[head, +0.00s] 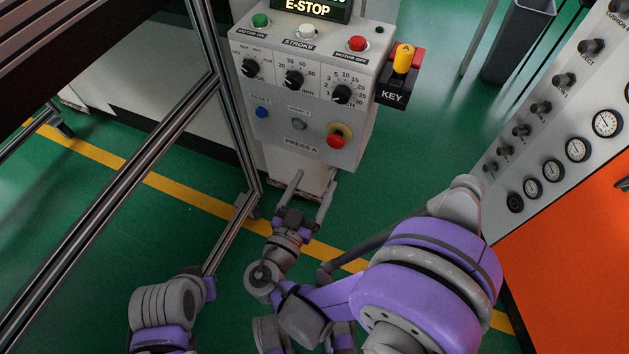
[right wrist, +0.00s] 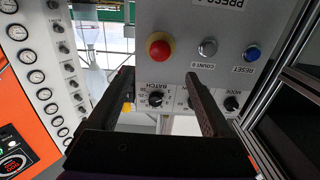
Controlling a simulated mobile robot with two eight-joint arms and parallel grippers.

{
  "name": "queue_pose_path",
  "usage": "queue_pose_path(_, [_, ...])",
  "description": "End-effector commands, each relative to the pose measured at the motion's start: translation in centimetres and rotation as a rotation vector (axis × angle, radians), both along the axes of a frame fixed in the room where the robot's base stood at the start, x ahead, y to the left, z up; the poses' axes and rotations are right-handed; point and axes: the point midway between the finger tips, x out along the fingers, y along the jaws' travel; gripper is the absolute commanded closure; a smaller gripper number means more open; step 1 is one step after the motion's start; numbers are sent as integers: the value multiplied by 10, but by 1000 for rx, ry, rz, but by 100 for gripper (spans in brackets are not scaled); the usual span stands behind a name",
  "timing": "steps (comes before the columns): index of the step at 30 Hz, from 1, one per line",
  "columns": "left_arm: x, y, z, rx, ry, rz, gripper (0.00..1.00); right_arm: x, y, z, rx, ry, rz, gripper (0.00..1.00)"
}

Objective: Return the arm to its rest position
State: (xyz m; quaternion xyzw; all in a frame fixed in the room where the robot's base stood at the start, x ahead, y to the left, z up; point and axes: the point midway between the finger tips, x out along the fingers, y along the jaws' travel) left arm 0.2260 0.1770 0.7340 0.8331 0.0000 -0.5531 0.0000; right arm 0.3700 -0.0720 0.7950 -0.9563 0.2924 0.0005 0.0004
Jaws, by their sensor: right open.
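My right gripper (head: 314,180) is open and empty in the head view, its two fingers pointing up the picture toward the lower front of the press control box (head: 300,112). It appears apart from the box; the exact gap is hard to judge. In the right wrist view, both fingers of the right gripper (right wrist: 160,78) are spread with nothing held between them. The control box (right wrist: 180,22) appears upside down beyond them. My right arm reaches in from the bottom right of the head view. A part of my left arm shows at the lower left, but its gripper is out of view.
The box carries a red emergency button (head: 337,139), several knobs, a yellow-tagged key (head: 403,58) and a display (head: 312,7) reading E-STOP. Metal frame posts (head: 222,110) stand left. A gauge panel (head: 570,125) and orange cabinet (head: 575,255) stand right. Green floor (head: 425,150) lies between.

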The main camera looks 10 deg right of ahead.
Motion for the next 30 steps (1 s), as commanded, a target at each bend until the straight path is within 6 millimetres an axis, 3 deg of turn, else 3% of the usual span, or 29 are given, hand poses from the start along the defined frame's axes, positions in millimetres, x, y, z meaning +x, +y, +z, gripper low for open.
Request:
queue_pose_path(11, [0, 0, 0, 0, 0, 0, 100, 1, -6, -2, -3, 28, -10, 16])
queue_pose_path(14, [0, 0, 0, 0, 0, 0, 100, 2, -27, -10, -14, 144, -40, 16])
queue_pose_path(17, [0, 0, 0, 0, 0, 0, 100, -3, -62, -26, -18, 357, -75, 16])
queue_pose_path(21, [0, 0, 0, 0, 0, 0, 100, -29, -107, -51, 21, 701, -60, 16])
queue_pose_path(24, [0, 0, 0, 0, 0, 0, 100, -55, -125, -64, 77, 903, 8, 16])
queue_pose_path(30, [0, 0, 0, 0, 0, 0, 100, -105, -129, -74, 214, 1125, 218, 16])
